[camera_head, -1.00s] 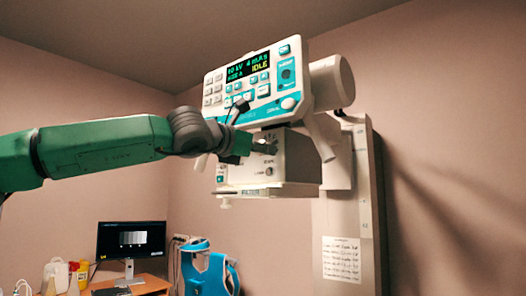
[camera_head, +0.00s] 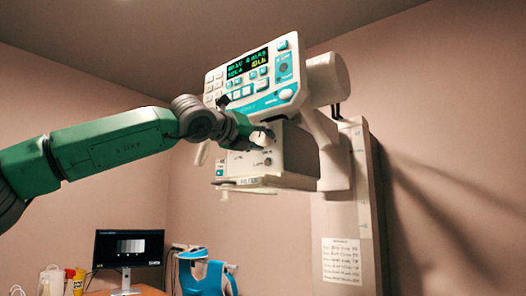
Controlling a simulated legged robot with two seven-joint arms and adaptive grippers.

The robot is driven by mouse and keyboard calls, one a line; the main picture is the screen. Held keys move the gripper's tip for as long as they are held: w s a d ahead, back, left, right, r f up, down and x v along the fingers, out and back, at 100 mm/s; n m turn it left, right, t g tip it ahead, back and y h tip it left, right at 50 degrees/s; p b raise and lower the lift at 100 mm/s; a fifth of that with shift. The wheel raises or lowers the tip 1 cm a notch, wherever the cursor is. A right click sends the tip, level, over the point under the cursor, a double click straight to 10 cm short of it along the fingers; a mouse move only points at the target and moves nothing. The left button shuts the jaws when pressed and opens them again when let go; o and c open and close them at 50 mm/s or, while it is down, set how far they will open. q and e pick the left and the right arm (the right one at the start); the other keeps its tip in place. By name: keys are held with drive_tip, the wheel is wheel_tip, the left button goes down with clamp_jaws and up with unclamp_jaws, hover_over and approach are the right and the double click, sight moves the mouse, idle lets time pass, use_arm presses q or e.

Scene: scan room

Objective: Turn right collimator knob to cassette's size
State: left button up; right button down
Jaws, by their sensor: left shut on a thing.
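The collimator box (camera_head: 298,158) hangs below the control panel (camera_head: 255,80) of the X-ray head. My left gripper (camera_head: 262,135) reaches in from the left and is at the upper part of the box's front face. It is shut on a pale knob (camera_head: 263,140), which I take to be the right collimator knob; its fingers partly cover it, and I cannot read its setting. A small dark mark or control (camera_head: 267,161) shows lower on the face. The cassette is not recognisable in view. My right gripper is not in view.
The panel display reads IDLE, and the panel overhangs my gripper closely. A column (camera_head: 350,220) with a paper notice (camera_head: 341,261) stands at the right. A monitor (camera_head: 129,248) and a blue apron (camera_head: 207,277) are low at the left.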

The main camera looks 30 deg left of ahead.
use_arm(q)
drive_tip(key=n+b, duration=0.2)
drive_tip(key=n, duration=0.1)
drive_tip(key=shift+a+n, duration=0.15)
drive_tip(key=shift+n, duration=0.15)
drive_tip(key=shift+n+b, duration=1.1)
drive_tip(key=shift+n, duration=0.1)
drive_tip(key=shift+r, duration=0.1)
drive_tip(key=o, duration=1.2)
drive_tip(key=shift+a, duration=0.1)
drive_tip(key=shift+a, duration=0.1)
drive_tip(key=s, duration=0.4)
drive_tip(key=s+a, duration=0.1)
drive_tip(key=s, duration=0.3)
drive_tip(key=s+f, duration=0.1)
drive_tip(key=s, duration=0.2)
drive_tip(key=shift+s+a, duration=0.15)
drive_tip(key=shift+s, duration=0.25)
drive_tip(key=shift+d, duration=0.2)
